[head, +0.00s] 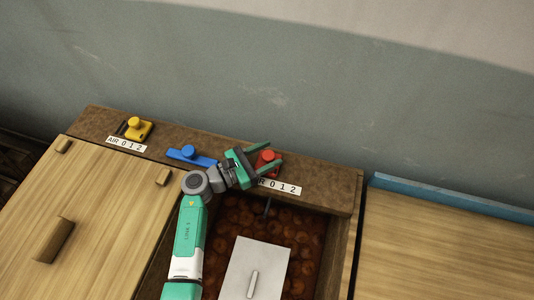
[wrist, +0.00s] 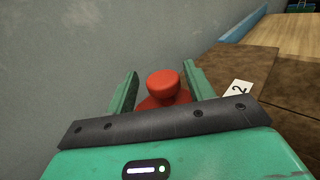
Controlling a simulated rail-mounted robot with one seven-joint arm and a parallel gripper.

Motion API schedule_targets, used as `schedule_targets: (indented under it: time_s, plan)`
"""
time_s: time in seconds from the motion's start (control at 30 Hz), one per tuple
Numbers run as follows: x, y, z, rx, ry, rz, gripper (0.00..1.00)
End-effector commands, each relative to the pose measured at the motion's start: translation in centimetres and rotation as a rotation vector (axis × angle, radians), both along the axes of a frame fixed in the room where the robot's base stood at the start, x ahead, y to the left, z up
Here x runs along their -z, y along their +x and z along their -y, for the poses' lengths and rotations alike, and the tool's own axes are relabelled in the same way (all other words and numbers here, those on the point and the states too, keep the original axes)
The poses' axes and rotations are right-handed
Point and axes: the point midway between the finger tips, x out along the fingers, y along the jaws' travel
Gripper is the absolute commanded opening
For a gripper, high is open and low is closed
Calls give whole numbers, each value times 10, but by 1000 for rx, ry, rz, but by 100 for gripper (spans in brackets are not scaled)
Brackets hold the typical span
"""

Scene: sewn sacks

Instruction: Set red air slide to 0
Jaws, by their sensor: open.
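In the head view my gripper partly covers the slide and the label's left end. In the wrist view the slide's round red knob (wrist: 163,84) stands upright between my two fingers. My gripper (head: 272,158) is open around the knob, with a finger on either side and gaps showing. The label's 2 (wrist: 238,89) shows to the right in the wrist view. I cannot tell exactly which mark the slide stands at.
A blue slide (head: 188,154) and a yellow slide (head: 134,128) with its own label (head: 126,143) sit further left on the ledge (head: 330,184). Below is an open bin of round reddish things with a pale lid (head: 256,268). The grey wall (head: 300,100) rises close behind.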

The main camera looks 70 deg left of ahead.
Motion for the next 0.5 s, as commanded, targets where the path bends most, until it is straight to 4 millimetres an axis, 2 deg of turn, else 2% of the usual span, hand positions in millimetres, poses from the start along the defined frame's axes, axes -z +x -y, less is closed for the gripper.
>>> schedule_targets:
  time_s: [0.3,0.5]
  plan:
    - [-2,-59,6,-3,-1,0,53]
    - [0,-75,8,-2,-1,0,53]
